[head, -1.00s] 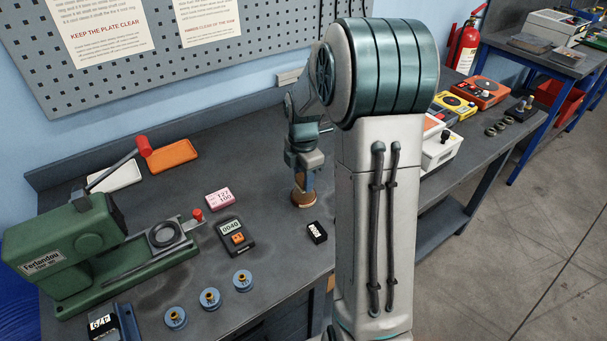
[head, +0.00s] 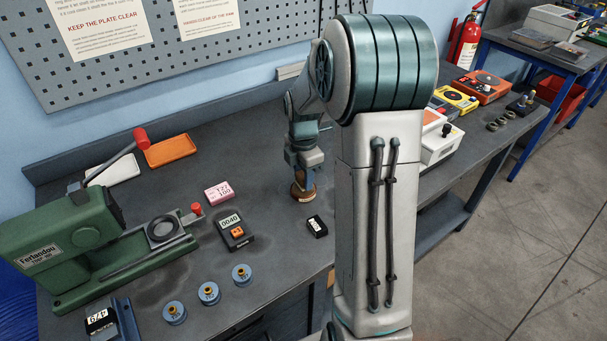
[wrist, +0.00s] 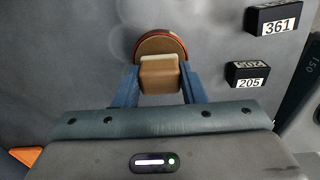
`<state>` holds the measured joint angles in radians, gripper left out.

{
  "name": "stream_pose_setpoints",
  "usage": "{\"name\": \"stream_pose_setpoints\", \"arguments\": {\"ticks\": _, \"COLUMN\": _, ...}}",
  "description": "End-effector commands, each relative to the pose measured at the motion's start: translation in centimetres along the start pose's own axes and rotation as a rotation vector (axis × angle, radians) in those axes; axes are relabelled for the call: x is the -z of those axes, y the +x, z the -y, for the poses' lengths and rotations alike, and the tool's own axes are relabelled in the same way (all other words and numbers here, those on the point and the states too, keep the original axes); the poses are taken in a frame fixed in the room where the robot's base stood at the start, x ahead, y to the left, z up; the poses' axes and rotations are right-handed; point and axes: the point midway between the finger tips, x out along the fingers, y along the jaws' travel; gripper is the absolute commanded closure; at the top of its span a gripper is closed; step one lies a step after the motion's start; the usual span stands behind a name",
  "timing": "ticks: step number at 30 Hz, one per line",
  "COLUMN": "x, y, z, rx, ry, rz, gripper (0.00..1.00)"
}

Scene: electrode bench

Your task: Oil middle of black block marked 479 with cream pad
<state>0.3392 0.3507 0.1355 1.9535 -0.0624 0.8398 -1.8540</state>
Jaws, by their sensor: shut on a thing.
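My gripper (wrist: 160,85) is shut on a brown block-shaped holder (wrist: 159,76) with a cream pad (wrist: 159,58) at its far edge. The holder is over or against a round brown dish with a reddish rim (wrist: 160,40); whether the pad touches the dish is unclear. In the head view my gripper (head: 303,178) is low over the bench, at the dish (head: 303,193). The black block marked 479 (head: 100,319) sits in a blue holder (head: 126,318) at the lower left, its label turned and partly cut off, far from my gripper.
Black blocks marked 361 (wrist: 277,17) and 205 (wrist: 248,74) lie right of my gripper. The green press (head: 75,250), black meter (head: 234,235), pink block (head: 219,193) and several blue round pieces (head: 208,293) stand left. The bench around the dish is mostly clear.

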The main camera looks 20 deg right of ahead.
Motion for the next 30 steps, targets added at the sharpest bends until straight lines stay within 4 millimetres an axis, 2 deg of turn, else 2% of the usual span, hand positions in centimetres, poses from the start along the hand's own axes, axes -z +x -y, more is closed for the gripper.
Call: {"name": "stream_pose_setpoints", "arguments": {"ticks": 30, "x": 0.0, "y": 0.95, "z": 0.01, "rx": 0.0, "ry": 0.0, "rz": 0.0, "gripper": 0.81}}
